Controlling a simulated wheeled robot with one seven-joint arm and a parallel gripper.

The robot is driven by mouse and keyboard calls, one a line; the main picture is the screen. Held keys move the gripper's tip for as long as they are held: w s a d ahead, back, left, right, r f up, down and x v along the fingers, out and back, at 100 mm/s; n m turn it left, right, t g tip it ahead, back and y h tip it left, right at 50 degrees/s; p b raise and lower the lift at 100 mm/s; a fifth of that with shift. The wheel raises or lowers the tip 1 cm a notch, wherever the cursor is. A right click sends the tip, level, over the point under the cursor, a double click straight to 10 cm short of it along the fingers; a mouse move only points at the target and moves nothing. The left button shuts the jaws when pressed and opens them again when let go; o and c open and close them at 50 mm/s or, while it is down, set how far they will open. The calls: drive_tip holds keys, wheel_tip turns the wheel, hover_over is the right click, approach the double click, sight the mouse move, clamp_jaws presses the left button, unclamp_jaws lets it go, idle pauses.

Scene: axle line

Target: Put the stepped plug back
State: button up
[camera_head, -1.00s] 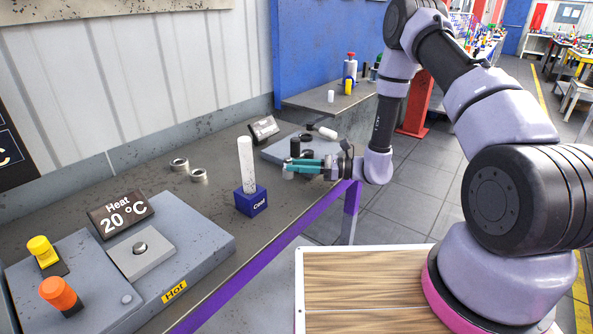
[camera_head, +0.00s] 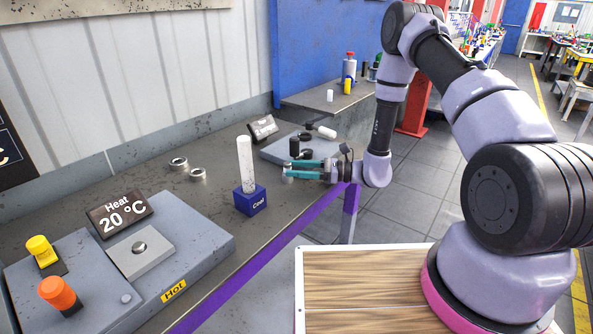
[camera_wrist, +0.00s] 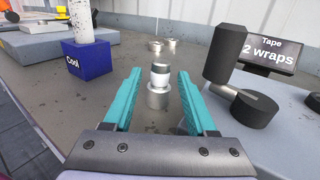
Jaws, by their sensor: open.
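The stepped plug (camera_wrist: 158,86) is a small grey metal piece with a narrower upper part and a wider base. It stands upright on the bench and shows between the two teal fingers in the wrist view, with gaps on both sides. In the head view only a small pale part of the plug (camera_head: 287,179) shows at the fingertips. My gripper (camera_wrist: 160,73) is open and holds nothing. In the head view my gripper (camera_head: 290,170) is low over the bench, reaching left.
A blue "Cool" block (camera_head: 250,200) with a tall white rod stands left of my gripper. Two metal rings (camera_wrist: 161,46) lie farther back on the bench. A grey tape station (camera_head: 277,151) with black cylinders is close by. The heater unit (camera_head: 205,240) is at front left.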

drive_tip(key=s+d, duration=0.1)
drive_tip(key=d, duration=1.1)
drive_tip(key=s+d+r+n+g+h, duration=0.1)
drive_tip(key=s+r+n+g+h, duration=0.25)
drive_tip(key=r, duration=0.65)
drive_tip(key=s+r+n+g+h, duration=0.1)
drive_tip(key=s+r+n+h, duration=0.25)
drive_tip(key=r+n, duration=0.45)
drive_tip(key=s+d+r+n+t+h, duration=0.1)
drive_tip(key=s+d+r+t+h, duration=0.3)
drive_tip(key=r, duration=0.6)
drive_tip(key=s+d+r+n+t+h, duration=0.2)
drive_tip(key=s+d+r+t+h, duration=0.3)
drive_tip(key=r, duration=0.5)
drive_tip(key=s+d+t, duration=0.1)
drive_tip(key=s+d, duration=0.1)
drive_tip(key=s, duration=0.1)
drive_tip(key=shift+s, duration=0.35)
drive_tip(key=shift+n, duration=0.25)
